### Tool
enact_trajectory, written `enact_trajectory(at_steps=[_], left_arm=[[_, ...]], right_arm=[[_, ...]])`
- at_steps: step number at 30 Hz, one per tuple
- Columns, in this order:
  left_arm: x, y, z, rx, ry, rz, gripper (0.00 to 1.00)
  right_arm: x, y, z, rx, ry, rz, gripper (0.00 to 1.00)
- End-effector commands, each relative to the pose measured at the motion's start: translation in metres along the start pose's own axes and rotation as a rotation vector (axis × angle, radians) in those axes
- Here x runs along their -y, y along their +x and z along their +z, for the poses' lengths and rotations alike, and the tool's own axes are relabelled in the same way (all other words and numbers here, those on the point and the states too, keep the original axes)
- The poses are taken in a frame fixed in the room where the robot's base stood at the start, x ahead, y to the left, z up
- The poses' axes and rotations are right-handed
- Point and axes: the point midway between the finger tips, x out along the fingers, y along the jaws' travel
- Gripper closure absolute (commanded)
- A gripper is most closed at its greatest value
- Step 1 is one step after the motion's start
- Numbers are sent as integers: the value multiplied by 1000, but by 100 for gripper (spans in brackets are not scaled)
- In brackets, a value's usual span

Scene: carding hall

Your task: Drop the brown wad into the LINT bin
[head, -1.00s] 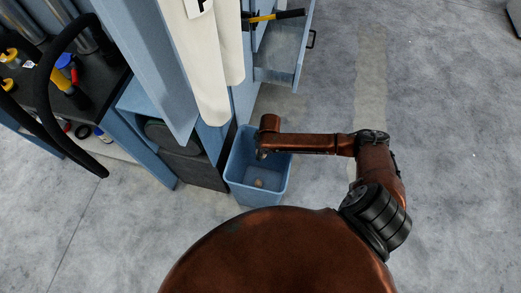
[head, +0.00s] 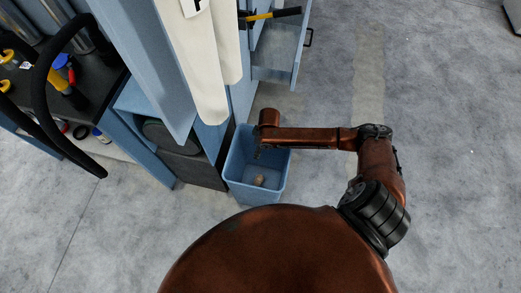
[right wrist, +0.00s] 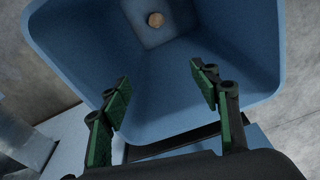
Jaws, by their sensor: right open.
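The blue bin (head: 274,190) stands on the floor beside the blue cabinet; no LINT lettering is readable from here. The brown wad (head: 259,180) lies on the bottom of the bin, and it also shows in the right wrist view (right wrist: 156,19) inside the bin (right wrist: 262,60). My right gripper (right wrist: 160,85) is open and empty above the bin, with its green-padded fingers apart and the wad well below them. In the head view my right arm reaches over the bin and mostly hides the gripper. My left gripper is not in view.
An open drawer (head: 279,55) with a yellow-and-black tool (head: 272,15) sticks out beyond the bin. A dark bench (head: 85,100) with bottles and a black hose (head: 45,110) is at the left.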

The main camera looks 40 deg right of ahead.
Motion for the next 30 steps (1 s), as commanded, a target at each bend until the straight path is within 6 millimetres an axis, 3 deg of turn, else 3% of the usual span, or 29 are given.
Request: enact_trajectory(at_steps=[6,12,18,30], left_arm=[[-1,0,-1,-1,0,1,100],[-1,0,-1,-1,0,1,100],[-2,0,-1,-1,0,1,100],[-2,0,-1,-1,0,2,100]], right_arm=[[-1,-48,0,-1,-1,2,44],[-1,-79,0,-1,-1,1,44],[0,-91,0,0,-1,1,44],[0,-91,0,0,0,0,44]])
